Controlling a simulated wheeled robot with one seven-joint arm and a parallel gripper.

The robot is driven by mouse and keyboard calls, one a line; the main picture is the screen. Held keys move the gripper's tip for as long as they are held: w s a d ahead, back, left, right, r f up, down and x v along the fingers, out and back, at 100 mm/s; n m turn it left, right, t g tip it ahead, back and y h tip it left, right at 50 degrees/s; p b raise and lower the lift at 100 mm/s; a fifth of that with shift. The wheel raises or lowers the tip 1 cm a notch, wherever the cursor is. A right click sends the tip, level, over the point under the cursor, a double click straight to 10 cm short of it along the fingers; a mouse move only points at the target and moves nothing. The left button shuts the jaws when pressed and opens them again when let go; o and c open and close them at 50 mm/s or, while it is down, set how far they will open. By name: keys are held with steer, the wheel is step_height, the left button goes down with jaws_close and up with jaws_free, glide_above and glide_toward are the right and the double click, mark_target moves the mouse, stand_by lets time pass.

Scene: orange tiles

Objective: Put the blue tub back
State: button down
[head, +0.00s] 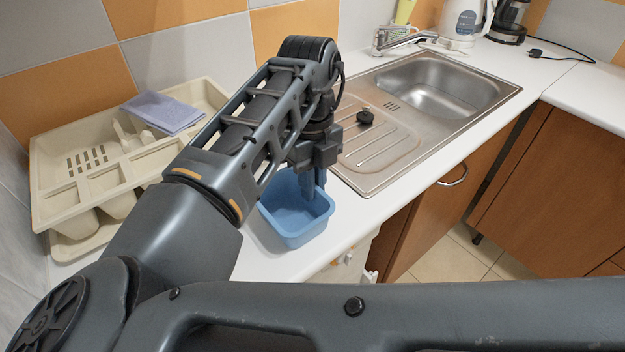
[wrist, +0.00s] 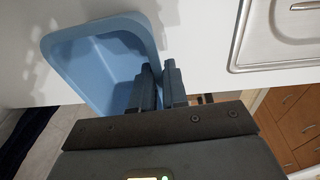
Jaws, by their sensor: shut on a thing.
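The blue tub (head: 291,222) is at the front of the white counter, left of the sink. My gripper (head: 313,190) points down and is shut on the tub's wall on the side toward the sink. In the wrist view the tub (wrist: 85,62) shows at the left, open side up and empty. The gripper's fingers (wrist: 158,88) pinch its right wall there. I cannot tell whether the tub rests on the counter or hangs just above it.
A cream drying tray (head: 60,190) with a folded lilac cloth (head: 163,112) stands left. The steel sink (head: 440,90) and drainboard with a black plug (head: 364,117) lie right. A kettle (head: 463,22) and coffee maker (head: 508,22) stand behind. The counter's front edge is close to the tub.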

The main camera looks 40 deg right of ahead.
steer(key=c, duration=1.1)
jaws_free()
steer(key=shift+c, duration=0.2)
step_height(320, 180, up, 12)
steer(key=w+b, duration=0.1)
steer(key=shift+w+d, duration=0.3)
steer(key=shift+d, duration=0.1)
